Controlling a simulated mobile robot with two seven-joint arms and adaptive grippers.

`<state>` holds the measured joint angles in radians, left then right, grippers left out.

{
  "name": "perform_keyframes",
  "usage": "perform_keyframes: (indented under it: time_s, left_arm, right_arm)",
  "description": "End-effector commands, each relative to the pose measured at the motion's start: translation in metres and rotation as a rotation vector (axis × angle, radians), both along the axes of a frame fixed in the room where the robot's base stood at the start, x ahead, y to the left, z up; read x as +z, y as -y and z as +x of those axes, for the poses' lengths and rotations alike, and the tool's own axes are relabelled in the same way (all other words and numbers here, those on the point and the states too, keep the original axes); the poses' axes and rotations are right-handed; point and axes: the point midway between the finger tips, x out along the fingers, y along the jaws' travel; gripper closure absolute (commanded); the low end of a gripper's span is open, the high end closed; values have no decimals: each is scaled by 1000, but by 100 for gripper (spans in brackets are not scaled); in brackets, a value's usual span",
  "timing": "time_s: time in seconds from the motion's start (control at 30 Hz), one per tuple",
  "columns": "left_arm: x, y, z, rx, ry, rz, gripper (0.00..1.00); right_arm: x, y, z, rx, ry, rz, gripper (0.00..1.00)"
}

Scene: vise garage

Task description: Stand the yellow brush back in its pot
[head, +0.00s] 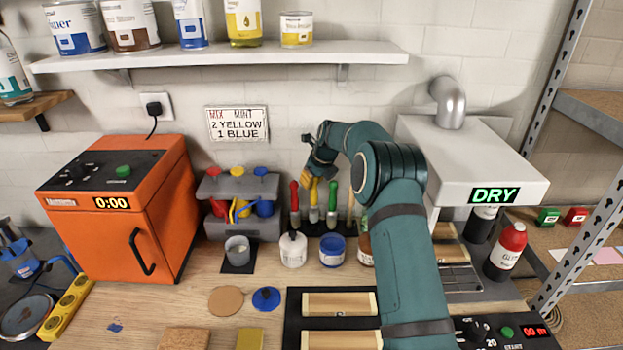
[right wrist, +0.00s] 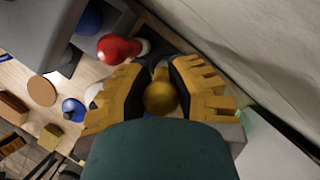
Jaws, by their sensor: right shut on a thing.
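The yellow brush (head: 314,194) is upright at the back of the bench, between a red brush (head: 294,198) and a green brush (head: 332,198). My right gripper (head: 309,174) is shut on the top of its handle. In the right wrist view the round yellow handle end (right wrist: 160,94) sits between the two yellow-padded fingers (right wrist: 160,85). The brushes stand at a dark holder (head: 318,229); its pots are small and partly hidden by jars, so I cannot tell whether the yellow brush's lower end is inside one. My left gripper is out of view.
A grey rack (head: 240,222) and orange oven (head: 125,215) are to the left. A white dryer hood (head: 470,165) is to the right.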

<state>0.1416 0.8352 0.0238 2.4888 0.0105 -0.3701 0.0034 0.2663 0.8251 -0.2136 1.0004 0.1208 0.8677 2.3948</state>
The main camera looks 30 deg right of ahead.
Motion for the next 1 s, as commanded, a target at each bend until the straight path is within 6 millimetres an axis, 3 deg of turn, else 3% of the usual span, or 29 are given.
perform_keyframes:
  time_s: [0.3, 0.33, 0.4, 0.77, 1.0]
  left_arm:
    - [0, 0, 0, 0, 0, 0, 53]
    - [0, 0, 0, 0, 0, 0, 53]
    - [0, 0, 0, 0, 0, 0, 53]
    - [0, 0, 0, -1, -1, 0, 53]
    - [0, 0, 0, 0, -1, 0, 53]
  right_arm:
    - [-1, 0, 0, 0, 0, 0, 100]
    - [-1, 0, 0, 0, 0, 0, 72]
    - [-1, 0, 0, 0, 0, 0, 48]
    - [2, 0, -1, 0, 0, 0, 48]
    - [34, 4, -13, 0, 3, -1, 48]
